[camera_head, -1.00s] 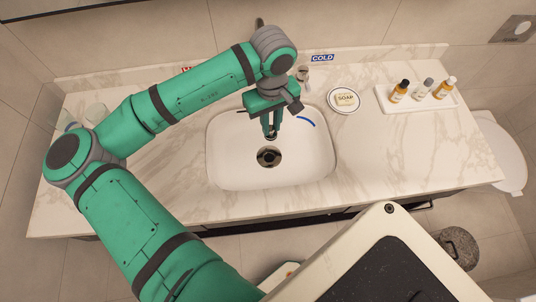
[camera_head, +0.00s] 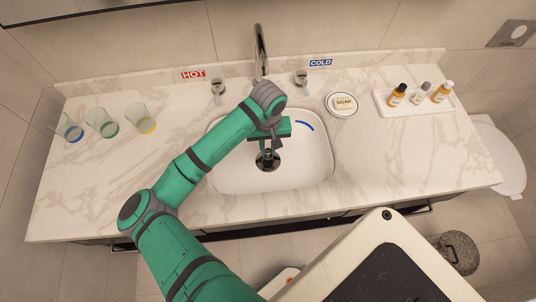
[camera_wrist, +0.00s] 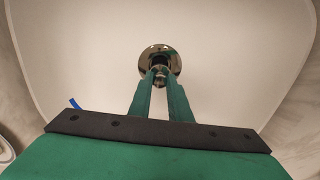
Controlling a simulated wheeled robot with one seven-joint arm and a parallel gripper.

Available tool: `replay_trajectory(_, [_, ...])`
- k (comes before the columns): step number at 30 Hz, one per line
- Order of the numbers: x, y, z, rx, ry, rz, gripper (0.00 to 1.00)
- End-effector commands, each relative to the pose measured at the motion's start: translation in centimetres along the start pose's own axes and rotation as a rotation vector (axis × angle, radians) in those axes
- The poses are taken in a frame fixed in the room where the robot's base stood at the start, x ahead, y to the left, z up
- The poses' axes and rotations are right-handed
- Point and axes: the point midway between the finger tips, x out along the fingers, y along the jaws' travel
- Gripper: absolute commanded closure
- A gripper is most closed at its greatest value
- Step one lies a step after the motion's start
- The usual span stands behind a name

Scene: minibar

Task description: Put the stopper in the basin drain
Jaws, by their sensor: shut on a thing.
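The white basin (camera_head: 308,168) is set in the marble counter. Its round metal drain (camera_head: 275,164) lies at the middle of the basin floor, and the drain's shiny flange (camera_wrist: 148,56) shows in the wrist view. My gripper (camera_head: 266,153) points down into the basin, over the drain. In the wrist view my gripper (camera_wrist: 160,76) is shut on the small dark and metallic stopper (camera_wrist: 161,80), which lines up with the drain opening. The fingers hide part of the stopper and drain. I cannot tell how far the stopper is in the opening.
The faucet (camera_head: 261,48) rises behind the basin, between the hot handle (camera_head: 218,88) and cold handle (camera_head: 300,79). Glasses (camera_head: 103,122) stand at the left. A soap dish (camera_head: 342,104) and a tray (camera_head: 409,108) with bottles are at the right.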

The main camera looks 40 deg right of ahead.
Motion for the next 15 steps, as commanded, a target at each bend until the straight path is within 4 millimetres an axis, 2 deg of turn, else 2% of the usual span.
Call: replay_trajectory(15, [4.6, 0.0, 0.0, -0.001, 0.0, 0.0, 1.0])
